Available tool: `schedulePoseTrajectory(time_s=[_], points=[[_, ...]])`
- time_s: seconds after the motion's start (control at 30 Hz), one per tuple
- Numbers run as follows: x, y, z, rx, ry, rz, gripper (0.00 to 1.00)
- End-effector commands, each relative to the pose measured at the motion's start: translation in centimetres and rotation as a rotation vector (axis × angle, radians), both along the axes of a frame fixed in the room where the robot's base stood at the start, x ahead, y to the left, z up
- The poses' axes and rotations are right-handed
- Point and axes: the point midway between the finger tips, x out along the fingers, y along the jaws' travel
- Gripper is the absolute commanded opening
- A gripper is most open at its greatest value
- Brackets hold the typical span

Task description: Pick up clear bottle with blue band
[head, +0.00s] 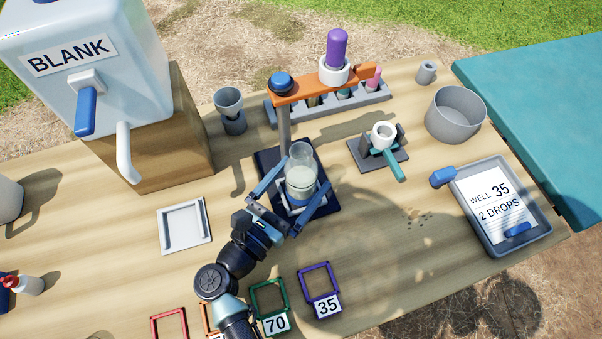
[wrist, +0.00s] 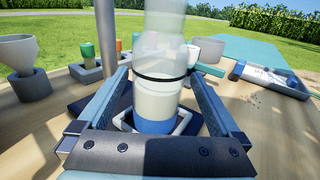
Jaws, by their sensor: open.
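The clear bottle with a blue band (head: 300,184) stands upright on the dark blue base of the stand (head: 328,222), below the orange arm. It holds pale liquid, and the blue band is low on it. In the wrist view the bottle (wrist: 158,90) shows a thin black ring higher up, and its top is cut off by the frame. My gripper (head: 297,190) is open, with one finger on each side of the bottle. In the wrist view (wrist: 160,100) gaps show between the fingers and the bottle.
The orange arm (head: 310,86) with a purple-topped piece stands behind the bottle. Coloured frames numbered 70 (head: 268,296) and 35 (head: 318,280) lie in front.

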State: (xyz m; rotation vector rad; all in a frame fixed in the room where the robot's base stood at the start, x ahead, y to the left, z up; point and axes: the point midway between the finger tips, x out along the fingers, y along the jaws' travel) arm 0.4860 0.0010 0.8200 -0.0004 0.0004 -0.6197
Motion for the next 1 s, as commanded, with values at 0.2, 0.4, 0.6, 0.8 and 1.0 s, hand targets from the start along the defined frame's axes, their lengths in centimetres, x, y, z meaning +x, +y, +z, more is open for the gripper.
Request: schedulePoseTrajectory(time_s=[0.2,0.4,0.6,0.8,1.0], points=[[2.5,-1.5,0.2,0.002,-0.001,0.000,1.00],[3.0,-1.9,0.1,0.001,-0.001,0.002,1.00],[3.0,-1.9,0.2,0.001,-0.001,0.001,0.87],[3.0,-1.9,0.2,0.000,-0.001,0.001,0.51],[3.0,-1.9,0.2,0.000,-0.001,0.001,0.15]])
